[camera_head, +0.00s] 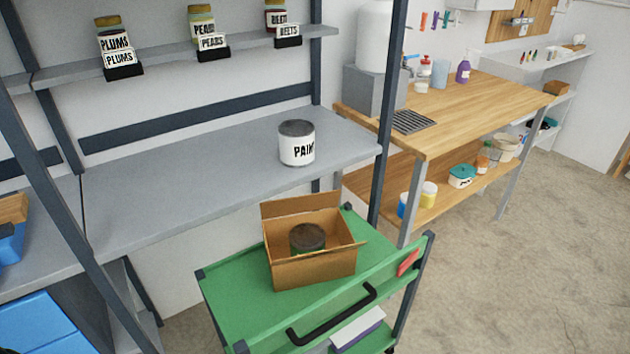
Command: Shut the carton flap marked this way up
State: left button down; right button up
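An open cardboard carton (314,270) stands upright on the green cart's top. A round can with a dark lid (308,238) is inside it. The carton's back flap (300,207) stands up behind the opening, and another flap sticks outward at the right side. The front flap cannot be made out clearly. No "this way up" marking is legible on any flap from here. Neither of my grippers is in view.
The green cart (234,299) has a black handle and dark corner posts. A grey shelf (190,184) behind it holds a paint can (297,143). Labelled jars stand on the upper shelf. A wooden bench (470,109) is at the right, with open floor in front.

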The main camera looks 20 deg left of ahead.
aim_at(290, 206)
jog(key=i+l+u, duration=0.85)
jog(key=l, duration=0.4)
jog(key=i+l+u, duration=0.45)
jog(key=l, duration=0.4)
jog(key=i+l+u, duration=0.15)
jog(key=l+u, duration=0.3)
jog(key=l, duration=0.4)
jog(key=l+u, duration=0.4)
jog(key=l, duration=0.55)
jog(key=l+u, duration=0.45)
jog(key=l, duration=0.5)
jog(key=k, duration=0.05)
